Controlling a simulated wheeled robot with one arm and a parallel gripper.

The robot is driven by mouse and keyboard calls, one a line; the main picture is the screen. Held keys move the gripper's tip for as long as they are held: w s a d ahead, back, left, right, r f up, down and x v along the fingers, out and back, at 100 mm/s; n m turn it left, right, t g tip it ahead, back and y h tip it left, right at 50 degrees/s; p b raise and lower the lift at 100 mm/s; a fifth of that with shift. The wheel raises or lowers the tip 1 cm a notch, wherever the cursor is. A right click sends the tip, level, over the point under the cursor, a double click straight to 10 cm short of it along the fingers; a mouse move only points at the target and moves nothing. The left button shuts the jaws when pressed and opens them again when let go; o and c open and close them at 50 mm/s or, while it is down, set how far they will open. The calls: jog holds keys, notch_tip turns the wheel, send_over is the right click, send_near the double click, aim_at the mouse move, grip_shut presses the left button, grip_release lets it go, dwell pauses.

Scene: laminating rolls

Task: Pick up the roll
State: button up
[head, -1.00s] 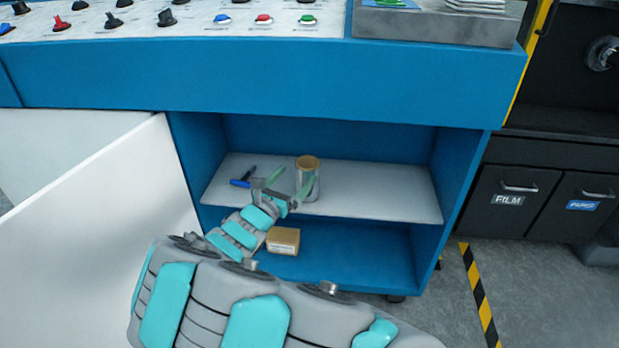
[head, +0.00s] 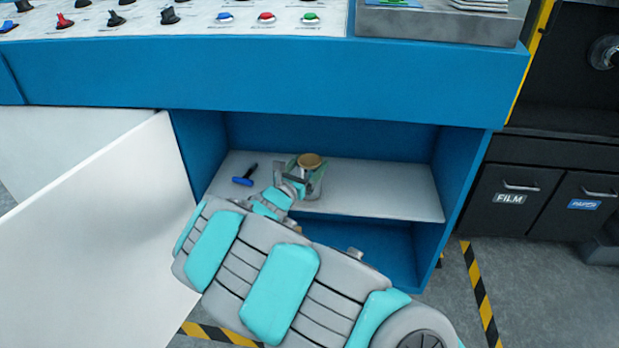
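The roll (head: 310,160) stands upright on the middle shelf of the open blue cabinet. It is a short grey cylinder with a tan top. My gripper (head: 305,176) is at the roll, with one finger showing at its left side and the other at its right. The gripper's wrist hides much of the roll's lower front. I cannot tell whether the fingers touch the roll or stand a little apart from it.
A blue-and-black tool (head: 244,175) lies on the shelf (head: 385,190) left of the roll. The shelf's right part is clear. The white cabinet door (head: 100,235) stands open at left. The blue counter edge (head: 270,75) overhangs the opening.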

jog(key=c, duration=1)
jog(key=shift+o, duration=0.2)
jog(key=shift+r, duration=0.1)
jog(key=shift+r, duration=0.85)
jog(key=a+r+v, duration=0.1)
jog(key=r+v, duration=0.2)
jog(key=v, duration=1.3)
jog(key=shift+w+a, duration=0.15)
jog(key=shift+w, duration=0.1)
